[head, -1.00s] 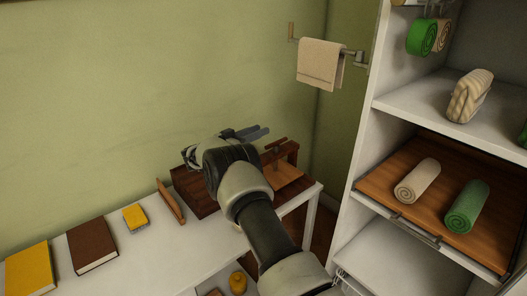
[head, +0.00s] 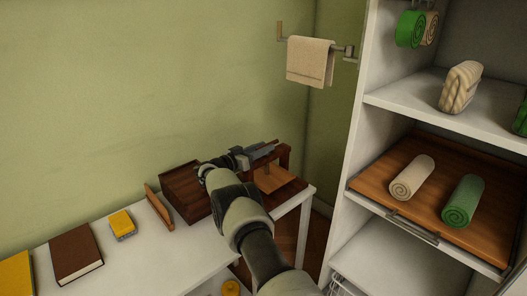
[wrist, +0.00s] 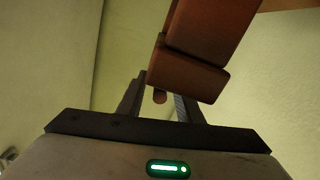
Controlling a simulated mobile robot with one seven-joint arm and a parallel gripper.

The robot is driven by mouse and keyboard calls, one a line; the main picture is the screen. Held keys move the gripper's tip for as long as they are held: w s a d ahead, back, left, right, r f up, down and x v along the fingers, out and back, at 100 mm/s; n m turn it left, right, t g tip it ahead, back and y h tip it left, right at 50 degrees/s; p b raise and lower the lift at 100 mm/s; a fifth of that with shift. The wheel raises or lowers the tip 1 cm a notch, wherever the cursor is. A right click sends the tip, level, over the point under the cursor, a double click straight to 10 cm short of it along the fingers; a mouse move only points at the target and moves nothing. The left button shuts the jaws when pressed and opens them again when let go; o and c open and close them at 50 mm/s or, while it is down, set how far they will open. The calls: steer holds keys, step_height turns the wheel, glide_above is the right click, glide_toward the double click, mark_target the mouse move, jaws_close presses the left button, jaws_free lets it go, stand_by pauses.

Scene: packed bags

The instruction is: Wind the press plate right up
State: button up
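The wooden press (head: 286,160) stands at the right end of the white table, against the wall. A lighter brown board (head: 273,180), seemingly its plate or base, shows under my gripper; I cannot tell which, nor how high the plate stands. My gripper (head: 264,152) is at the top of the press and hides part of its screw and handle. In the wrist view my gripper (wrist: 160,102) has its fingers apart. A small round peg end (wrist: 160,97) shows between them, with gaps at the sides. Reddish wooden press parts (wrist: 190,73) lie just beyond the fingers.
A dark wooden box (head: 185,188) stands left of the press, with an upright board (head: 158,207), a yellow block (head: 122,224) and books (head: 76,254) further left. A white shelf unit (head: 345,185) with rolled towels stands at right. A towel (head: 310,60) hangs on the wall.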

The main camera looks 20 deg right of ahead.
steer(key=shift+d, duration=0.2)
jaws_close()
steer(key=shift+s+d+r+n+t+p, duration=0.1)
steer(key=shift+r+n+t+p, duration=0.25)
steer(key=shift+p, duration=0.75)
